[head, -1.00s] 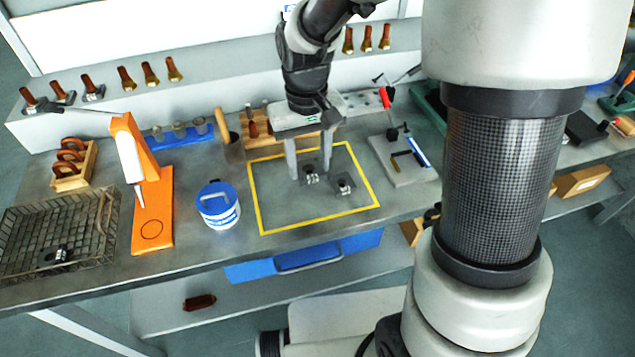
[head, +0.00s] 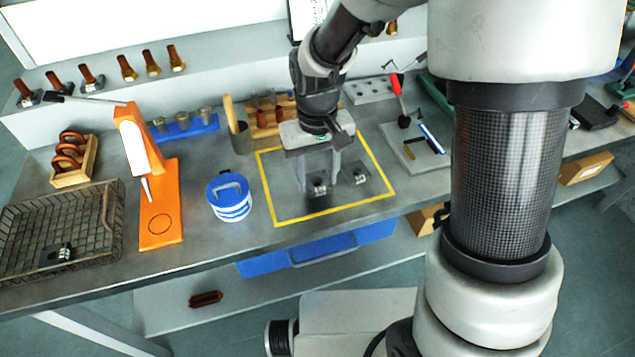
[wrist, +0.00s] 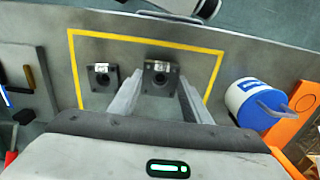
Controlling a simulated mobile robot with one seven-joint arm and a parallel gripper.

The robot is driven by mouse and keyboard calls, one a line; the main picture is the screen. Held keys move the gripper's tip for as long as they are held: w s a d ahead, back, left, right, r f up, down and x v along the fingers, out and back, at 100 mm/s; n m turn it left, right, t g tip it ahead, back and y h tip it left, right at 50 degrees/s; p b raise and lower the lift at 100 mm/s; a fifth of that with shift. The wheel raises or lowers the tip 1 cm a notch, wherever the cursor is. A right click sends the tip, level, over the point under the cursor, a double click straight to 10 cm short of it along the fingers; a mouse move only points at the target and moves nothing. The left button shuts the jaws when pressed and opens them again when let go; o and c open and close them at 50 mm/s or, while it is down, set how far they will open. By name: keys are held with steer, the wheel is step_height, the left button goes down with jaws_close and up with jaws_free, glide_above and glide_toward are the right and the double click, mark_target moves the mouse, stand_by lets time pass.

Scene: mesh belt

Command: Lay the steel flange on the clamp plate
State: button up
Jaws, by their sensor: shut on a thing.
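Two dark square flanges with a round hole and a pale tag lie inside the yellow outline on the bench. My gripper (head: 318,180) is low over the bench and shut on the steel flange (head: 316,190), the left one in the head view. In the wrist view this flange (wrist: 150,79) sits between the two fingertips (wrist: 161,82). I cannot tell whether it still touches the bench. The other flange (head: 357,176) lies close beside it. The clamp plate (head: 428,160), a grey plate with a red-handled clamp, is to the right in the head view and empty of flanges.
A white tub with a blue lid (head: 229,197) and an orange press stand (head: 160,225) are left of the yellow outline (head: 268,190). A wire basket (head: 95,250) at far left holds another dark flange (head: 55,254). Wooden holders and a cup stand behind my gripper.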

mark_target(317, 185)
steer(key=shift+f, duration=1.6)
steer(key=o, duration=1.3)
